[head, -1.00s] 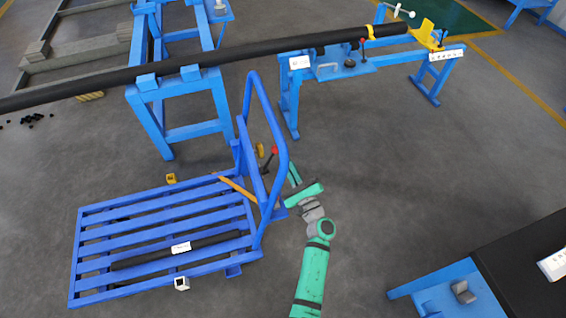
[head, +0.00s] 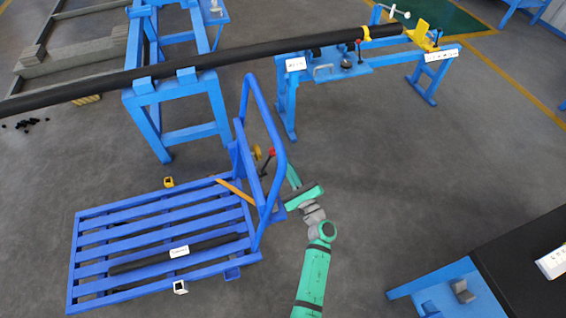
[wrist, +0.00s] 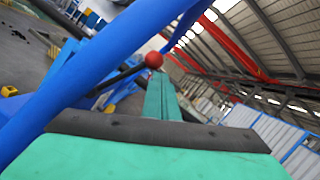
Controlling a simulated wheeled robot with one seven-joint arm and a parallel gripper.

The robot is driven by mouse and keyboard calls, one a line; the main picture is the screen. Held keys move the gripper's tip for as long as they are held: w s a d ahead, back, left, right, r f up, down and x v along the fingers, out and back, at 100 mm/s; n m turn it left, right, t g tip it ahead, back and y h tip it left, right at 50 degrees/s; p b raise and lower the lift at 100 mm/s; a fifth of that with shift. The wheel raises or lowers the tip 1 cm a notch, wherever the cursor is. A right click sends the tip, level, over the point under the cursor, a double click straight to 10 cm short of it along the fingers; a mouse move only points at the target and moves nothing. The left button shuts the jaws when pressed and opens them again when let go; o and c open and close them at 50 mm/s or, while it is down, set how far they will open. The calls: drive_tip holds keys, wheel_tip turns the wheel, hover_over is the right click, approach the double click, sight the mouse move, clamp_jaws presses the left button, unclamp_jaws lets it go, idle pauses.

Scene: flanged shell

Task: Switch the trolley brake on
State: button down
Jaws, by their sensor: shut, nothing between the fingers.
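The blue slatted trolley (head: 90,215) stands on the floor at the lower left, with its tall push handle (head: 262,110) on its right side. The brake lever's red knob (head: 271,153) tops a dark rod that leans up to the right, seen through the handle frame. My gripper (head: 292,170) is shut and empty, just right of the handle. In the wrist view, the red knob (wrist: 154,59) shows just beyond the closed fingers (wrist: 160,88), with the blue handle tube crossing at the left. I cannot tell whether they touch. The lever's base is hidden.
A dark bar (head: 180,250) with a white label lies on the trolley deck. Blue stands carry a long dark pipe (head: 250,50) behind the trolley. A dark-topped blue table (head: 520,235) is at the lower right. Grey floor between is clear.

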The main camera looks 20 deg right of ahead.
drive_tip(key=d+v, duration=0.2)
drive_tip(key=v, duration=1)
drive_tip(key=shift+f, duration=0.15)
drive_tip(key=shift+w, duration=0.15)
